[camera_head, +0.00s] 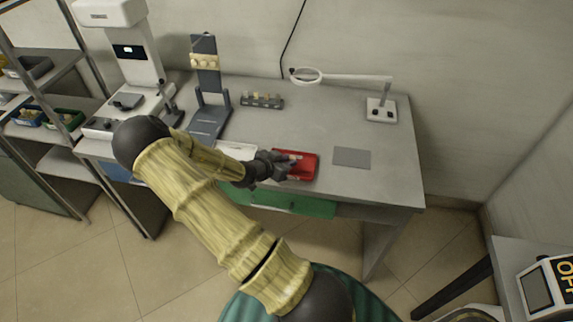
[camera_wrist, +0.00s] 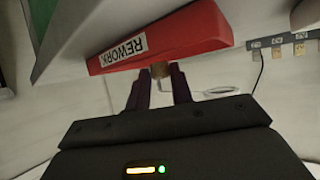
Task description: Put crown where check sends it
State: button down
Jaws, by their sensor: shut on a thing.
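My gripper (camera_head: 288,164) is at the left part of the red tray (camera_head: 309,171) on the bench. In the wrist view, the tray (camera_wrist: 200,36) carries a white label reading REWORK, seen upside down. My gripper (camera_wrist: 160,80) is shut on a small brownish piece, the crown (camera_wrist: 160,70), held between the fingertips close to the tray's labelled wall. Most of the crown is hidden by the fingers and the tray wall. I cannot tell whether it touches the tray.
A white tray (camera_head: 236,150) lies left of the red one, partly behind my arm. A grey mat (camera_head: 351,157) lies right. Behind stand a small rack (camera_head: 262,101), a dark stand (camera_head: 206,72), a magnifier lamp (camera_head: 381,108) and a white instrument (camera_head: 137,55). The bench's middle is clear.

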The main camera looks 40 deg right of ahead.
jog(key=shift+f, duration=0.8)
jog(key=shift+f, duration=0.2)
jog(key=c, duration=1.2)
grip_release()
jog(key=shift+c, duration=0.2)
jog(key=shift+r, duration=0.1)
jog(key=shift+r, duration=0.2)
jog(key=p+v, duration=0.1)
jog(key=v, duration=1.1)
